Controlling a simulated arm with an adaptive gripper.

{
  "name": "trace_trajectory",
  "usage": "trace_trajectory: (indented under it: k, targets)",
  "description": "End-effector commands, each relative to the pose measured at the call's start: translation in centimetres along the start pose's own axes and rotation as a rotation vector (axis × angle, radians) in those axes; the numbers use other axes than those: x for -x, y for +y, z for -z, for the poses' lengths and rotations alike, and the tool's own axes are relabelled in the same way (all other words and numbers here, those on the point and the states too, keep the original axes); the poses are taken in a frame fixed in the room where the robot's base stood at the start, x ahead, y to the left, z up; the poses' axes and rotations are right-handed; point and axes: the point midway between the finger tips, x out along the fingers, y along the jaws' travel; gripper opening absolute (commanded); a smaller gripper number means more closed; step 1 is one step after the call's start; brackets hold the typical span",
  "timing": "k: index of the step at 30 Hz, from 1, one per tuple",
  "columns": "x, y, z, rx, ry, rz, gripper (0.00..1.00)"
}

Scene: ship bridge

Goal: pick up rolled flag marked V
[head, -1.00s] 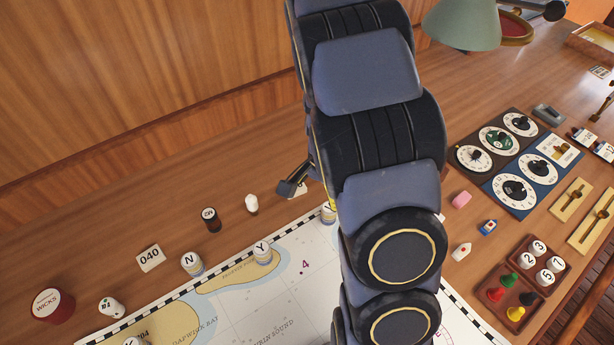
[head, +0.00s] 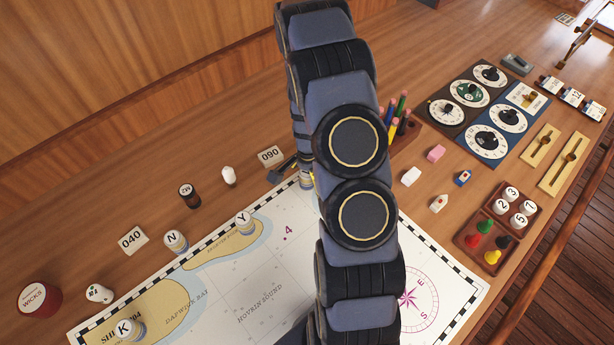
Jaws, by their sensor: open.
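Several cream rolled flags stand on and beside the chart. I can read N (head: 175,241), Y (head: 244,222) and K (head: 129,329) on three of them. Another roll (head: 306,181) stands at the chart's far edge, partly covered by my arm, so I cannot read its letter. No V is legible. My gripper (head: 284,170) is mostly hidden behind my arm. One dark finger shows just left of the partly covered roll, and the gripper is open. I cannot tell whether it touches that roll.
The chart (head: 262,285) lies flat on the wooden desk. Pencils (head: 398,115), small blocks, a peg tray (head: 481,241) and dial panels (head: 487,112) are right.

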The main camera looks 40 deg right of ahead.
Motion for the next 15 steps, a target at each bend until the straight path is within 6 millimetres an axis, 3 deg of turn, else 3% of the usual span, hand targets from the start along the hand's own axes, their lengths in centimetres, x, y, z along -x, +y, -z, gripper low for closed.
trace_trajectory:
  k: [8, 9, 13, 15]
  targets:
    - [-0.68, 0.02, -0.04, 0.001, -0.001, -0.001, 0.74]
    - [-0.66, 0.01, -0.03, 0.001, -0.001, 0.0, 0.65]
    - [-0.65, 0.0, -0.02, 0.001, -0.001, 0.0, 0.11]
    - [-0.64, 0.0, -0.02, 0.001, 0.0, 0.0, 0.11]
